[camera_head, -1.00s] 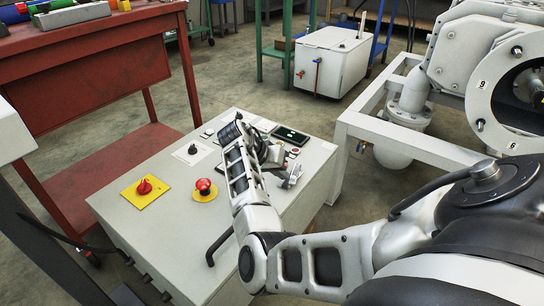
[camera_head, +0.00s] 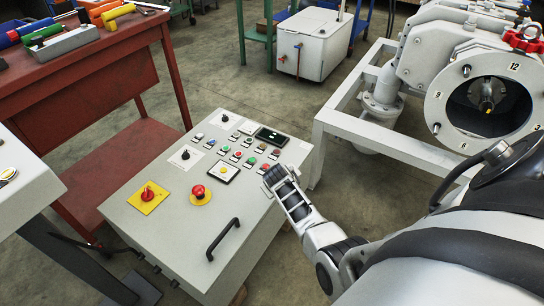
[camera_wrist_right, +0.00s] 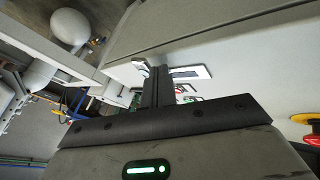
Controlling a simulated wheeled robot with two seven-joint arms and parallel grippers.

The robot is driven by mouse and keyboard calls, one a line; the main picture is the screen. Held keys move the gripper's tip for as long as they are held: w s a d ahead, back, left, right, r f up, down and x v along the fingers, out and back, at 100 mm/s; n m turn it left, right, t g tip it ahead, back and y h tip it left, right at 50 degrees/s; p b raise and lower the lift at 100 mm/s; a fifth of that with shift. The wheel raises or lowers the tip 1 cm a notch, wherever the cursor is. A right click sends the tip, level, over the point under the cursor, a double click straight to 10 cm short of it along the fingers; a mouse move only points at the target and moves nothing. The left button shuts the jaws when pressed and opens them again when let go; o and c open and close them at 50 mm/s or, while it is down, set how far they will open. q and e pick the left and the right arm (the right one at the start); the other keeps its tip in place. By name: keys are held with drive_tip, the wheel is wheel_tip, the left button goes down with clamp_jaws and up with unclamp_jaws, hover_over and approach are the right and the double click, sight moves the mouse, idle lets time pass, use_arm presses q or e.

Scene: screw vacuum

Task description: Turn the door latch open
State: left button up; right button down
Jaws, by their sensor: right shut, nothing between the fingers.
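I cannot single out a door latch in these views. A grey control cabinet (camera_head: 150,235) has a black bar handle (camera_head: 222,238) on its sloped face, and a red rotary switch (camera_head: 148,193) on a yellow plate. A red emergency button (camera_head: 199,191) is beside the switch. My right arm reaches in from the right, its far end over the cabinet's right edge. In the right wrist view my right gripper (camera_wrist_right: 159,75) is shut and empty, pointing towards the panel's display and buttons. I cannot tell its distance from them. My left gripper is out of view.
A red workbench (camera_head: 100,75) with tools is at the left. Floor is open behind the cabinet.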

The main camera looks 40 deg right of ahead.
use_arm(q)
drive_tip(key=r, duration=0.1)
drive_tip(key=p, duration=0.1)
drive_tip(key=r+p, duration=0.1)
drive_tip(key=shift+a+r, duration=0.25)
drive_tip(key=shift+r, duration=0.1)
use_arm(e)
drive_tip(key=shift+s+d+n+t+y, duration=0.3)
drive_tip(key=shift+d+n+t+y, duration=0.2)
drive_tip(key=shift+d+n, duration=0.45)
drive_tip(key=shift+s, duration=0.1)
